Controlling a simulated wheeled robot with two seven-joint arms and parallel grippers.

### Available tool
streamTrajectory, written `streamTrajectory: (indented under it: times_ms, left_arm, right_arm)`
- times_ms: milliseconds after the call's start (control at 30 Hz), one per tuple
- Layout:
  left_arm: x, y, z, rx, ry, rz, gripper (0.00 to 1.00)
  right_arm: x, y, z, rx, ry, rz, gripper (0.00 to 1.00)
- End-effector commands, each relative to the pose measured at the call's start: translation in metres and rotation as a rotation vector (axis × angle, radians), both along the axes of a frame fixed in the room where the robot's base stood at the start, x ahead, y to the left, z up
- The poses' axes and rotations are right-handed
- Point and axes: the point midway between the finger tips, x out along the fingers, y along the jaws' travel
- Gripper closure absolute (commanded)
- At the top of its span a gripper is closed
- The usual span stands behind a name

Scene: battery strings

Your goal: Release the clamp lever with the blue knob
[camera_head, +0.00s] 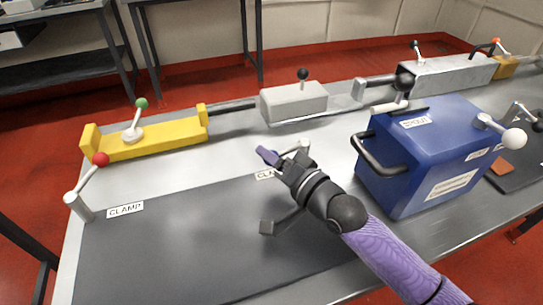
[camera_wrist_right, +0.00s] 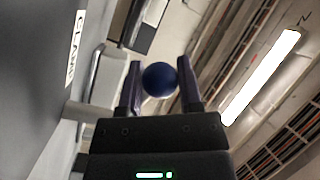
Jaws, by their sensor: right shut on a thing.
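My right gripper (camera_head: 272,158) reaches in from the lower right, over the far edge of the dark mat. In the right wrist view, the blue knob (camera_wrist_right: 159,80) sits between the two fingers of the gripper (camera_wrist_right: 159,88), which is shut on it. In the head view the knob is hidden by the gripper. The pale clamp post and lever (camera_head: 302,146) show just behind the gripper. A CLAMP label (camera_head: 264,174) is partly covered by it. My left gripper is not in view.
A red-knobbed clamp lever (camera_head: 90,183) stands at the left. A yellow block with a green-knobbed lever (camera_head: 150,143) and a grey block with a black-knobbed lever (camera_head: 293,102) lie behind. A blue box (camera_head: 425,150) with a black handle stands close at the right. The dark mat (camera_head: 170,245) is mostly clear.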

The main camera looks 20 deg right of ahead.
Motion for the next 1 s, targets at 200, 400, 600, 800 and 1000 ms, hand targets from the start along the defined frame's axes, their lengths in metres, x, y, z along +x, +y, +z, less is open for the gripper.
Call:
streamTrajectory:
  times_ms: [200, 400, 600, 800, 1000]
  left_arm:
    - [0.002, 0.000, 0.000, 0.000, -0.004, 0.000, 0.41]
    - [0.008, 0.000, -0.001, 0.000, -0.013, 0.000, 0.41]
    - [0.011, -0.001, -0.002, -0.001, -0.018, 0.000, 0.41]
    - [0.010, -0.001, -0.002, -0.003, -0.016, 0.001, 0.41]
    - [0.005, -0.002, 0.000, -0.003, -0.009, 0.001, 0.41]
  right_arm:
    - [0.000, 0.000, 0.000, -0.001, 0.001, 0.000, 1.00]
    - [0.000, 0.000, -0.001, -0.001, 0.001, 0.000, 1.00]
    - [0.000, 0.000, -0.001, -0.001, 0.001, 0.000, 1.00]
    - [0.000, 0.000, -0.001, -0.001, 0.002, 0.000, 1.00]
    - [0.001, -0.001, 0.000, 0.000, 0.002, -0.006, 1.00]
